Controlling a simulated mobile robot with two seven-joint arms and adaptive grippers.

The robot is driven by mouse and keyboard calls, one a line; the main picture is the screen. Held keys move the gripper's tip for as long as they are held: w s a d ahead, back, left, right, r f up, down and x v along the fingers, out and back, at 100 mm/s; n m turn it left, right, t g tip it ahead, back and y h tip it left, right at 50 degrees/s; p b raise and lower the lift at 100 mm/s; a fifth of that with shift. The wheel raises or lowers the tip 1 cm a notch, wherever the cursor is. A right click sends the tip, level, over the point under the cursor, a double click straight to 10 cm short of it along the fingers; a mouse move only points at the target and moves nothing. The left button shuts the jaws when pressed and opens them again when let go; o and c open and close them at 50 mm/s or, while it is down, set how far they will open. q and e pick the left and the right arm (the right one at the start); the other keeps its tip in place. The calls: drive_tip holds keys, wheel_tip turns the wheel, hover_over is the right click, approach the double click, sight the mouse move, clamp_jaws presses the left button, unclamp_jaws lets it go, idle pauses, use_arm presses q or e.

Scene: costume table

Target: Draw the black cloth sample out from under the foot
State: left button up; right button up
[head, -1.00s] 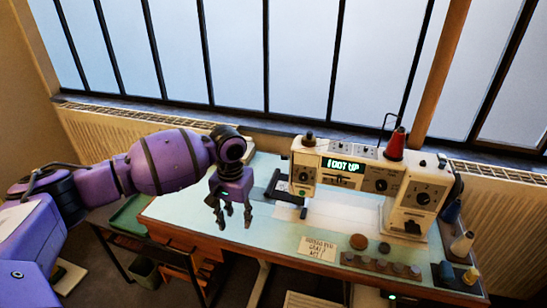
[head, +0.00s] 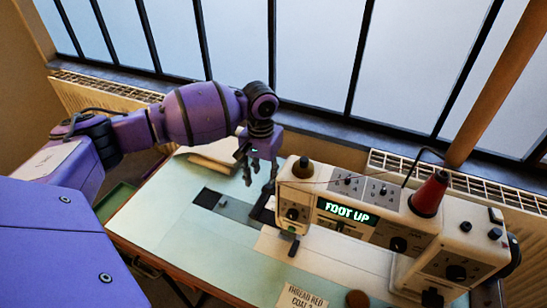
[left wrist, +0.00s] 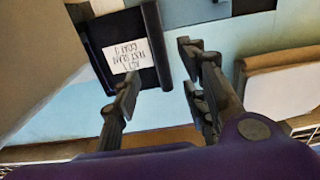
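The black cloth sample (head: 262,212) lies at the left end of the white sewing machine (head: 345,215), partly hidden by the machine. In the left wrist view the sample (left wrist: 106,35) bears a white label and has a thick raised right edge. The foot area (head: 294,247) is under the machine's left end; its contact with the cloth is not clear. The machine display reads "FOOT UP". My left gripper (head: 259,184) is above the sample, fingers pointing down. In the left wrist view its fingers (left wrist: 159,62) are apart, either side of the raised edge. My right gripper is not seen.
A black patch (head: 208,198) and a grey one (head: 235,208) lie left of the sample. A pale stack (head: 215,155) sits at the table's back edge. A red thread cone (head: 429,195) tops the machine. The table's front left is clear.

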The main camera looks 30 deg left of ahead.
sight(263, 195)
use_arm(q)
drive_tip(key=shift+s, duration=0.3)
wheel_tip(263, 195, down, 6)
drive_tip(key=shift+w+f+b, duration=0.1)
drive_tip(key=shift+b, duration=0.2)
drive_tip(key=shift+f, duration=0.75)
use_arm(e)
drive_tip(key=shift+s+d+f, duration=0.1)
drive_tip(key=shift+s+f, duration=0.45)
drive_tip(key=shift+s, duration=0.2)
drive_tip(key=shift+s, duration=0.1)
use_arm(q)
clamp_jaws()
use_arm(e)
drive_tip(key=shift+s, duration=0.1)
